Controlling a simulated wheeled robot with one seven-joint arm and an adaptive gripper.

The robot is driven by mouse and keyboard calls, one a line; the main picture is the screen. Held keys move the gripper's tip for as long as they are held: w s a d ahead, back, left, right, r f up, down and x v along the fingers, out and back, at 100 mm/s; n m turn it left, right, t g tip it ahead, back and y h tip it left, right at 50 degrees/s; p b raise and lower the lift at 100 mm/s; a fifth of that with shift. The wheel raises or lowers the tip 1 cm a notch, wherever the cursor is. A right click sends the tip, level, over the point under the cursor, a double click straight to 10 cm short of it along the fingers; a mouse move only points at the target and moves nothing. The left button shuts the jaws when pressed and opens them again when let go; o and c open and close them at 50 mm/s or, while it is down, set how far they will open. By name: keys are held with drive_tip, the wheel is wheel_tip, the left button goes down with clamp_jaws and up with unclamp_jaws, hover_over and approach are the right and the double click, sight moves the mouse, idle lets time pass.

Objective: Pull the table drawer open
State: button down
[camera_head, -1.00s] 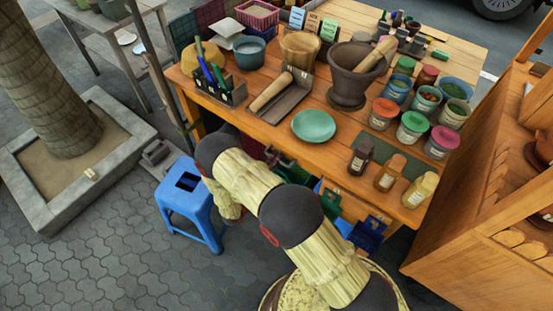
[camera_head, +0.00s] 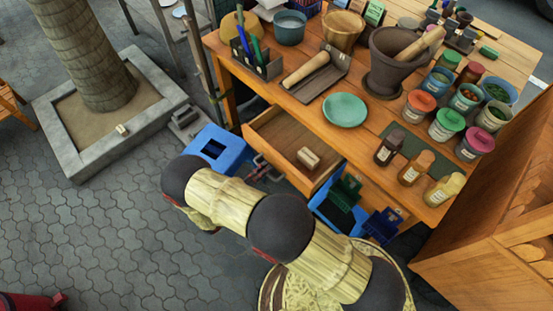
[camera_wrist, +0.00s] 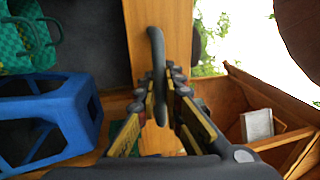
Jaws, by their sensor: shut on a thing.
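The wooden table drawer (camera_head: 283,134) is pulled out from under the left part of the tabletop, and its inside shows in the head view. Its front panel (camera_wrist: 179,25) fills the upper middle of the wrist view. A dark curved handle (camera_wrist: 156,45) is on this panel. My gripper (camera_wrist: 160,88) is shut on the handle, with one finger on each side of it. In the head view my gripper (camera_head: 261,169) is at the drawer's front, partly hidden by my arm.
A tan block (camera_head: 308,158) lies in the drawer. A blue stool (camera_head: 222,150) stands close to the left, by my wrist. The tabletop (camera_head: 300,108) holds a mortar (camera_head: 388,62), jars and bottles.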

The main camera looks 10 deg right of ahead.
drive_tip(key=shift+v, duration=1.7)
drive_tip(key=shift+s+r, duration=0.1)
drive_tip(key=shift+r, duration=0.05)
drive_tip(key=c, duration=1.9)
unclamp_jaws()
drive_tip(key=shift+r, duration=0.1)
drive_tip(key=v, duration=1.2)
